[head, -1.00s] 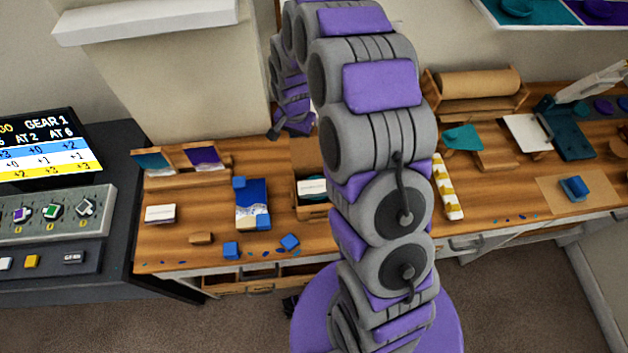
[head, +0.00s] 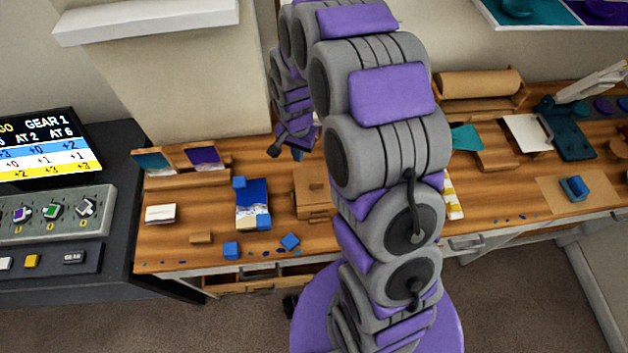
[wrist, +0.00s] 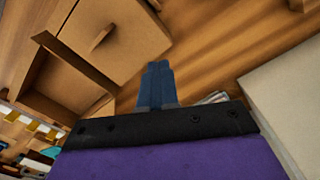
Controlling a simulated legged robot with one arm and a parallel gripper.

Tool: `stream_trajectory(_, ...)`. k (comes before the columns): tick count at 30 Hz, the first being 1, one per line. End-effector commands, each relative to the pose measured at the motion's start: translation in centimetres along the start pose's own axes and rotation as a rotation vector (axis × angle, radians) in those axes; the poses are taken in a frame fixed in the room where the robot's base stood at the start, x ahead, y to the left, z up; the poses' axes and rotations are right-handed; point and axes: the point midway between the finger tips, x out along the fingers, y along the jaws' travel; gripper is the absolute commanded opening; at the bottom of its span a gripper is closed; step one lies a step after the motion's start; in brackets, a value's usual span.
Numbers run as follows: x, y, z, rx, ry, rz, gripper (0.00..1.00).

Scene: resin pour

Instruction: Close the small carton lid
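The small brown carton (head: 314,196) stands on the bench left of my arm in the head view. Its lid (head: 318,183) lies over the top and hides the inside; my arm covers part of its right side. What looks like the same carton shows at the upper left of the wrist view (wrist: 125,45), with a dark slot or tab on its face. Next to that face is an open-looking recess (wrist: 62,82); I cannot tell whether it belongs to the carton. My gripper (wrist: 156,72) has its blue fingers together, empty, apart from the carton. In the head view it shows behind the carton (head: 297,153).
A card stack (head: 160,214) sits farther left. A paper roll (head: 480,83) stands at the back right. A pale block-like surface (wrist: 290,95) fills the wrist view's right side.

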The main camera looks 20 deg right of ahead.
Motion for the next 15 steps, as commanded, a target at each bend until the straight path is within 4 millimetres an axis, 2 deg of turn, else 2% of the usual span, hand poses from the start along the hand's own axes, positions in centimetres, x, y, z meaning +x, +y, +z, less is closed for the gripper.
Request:
stream_trajectory(7,-0.7,0.0,-0.1,0.0,0.002,-0.001,0.0)
stream_trajectory(15,-3.6,-0.1,-0.1,0.001,0.003,-0.003,0.0)
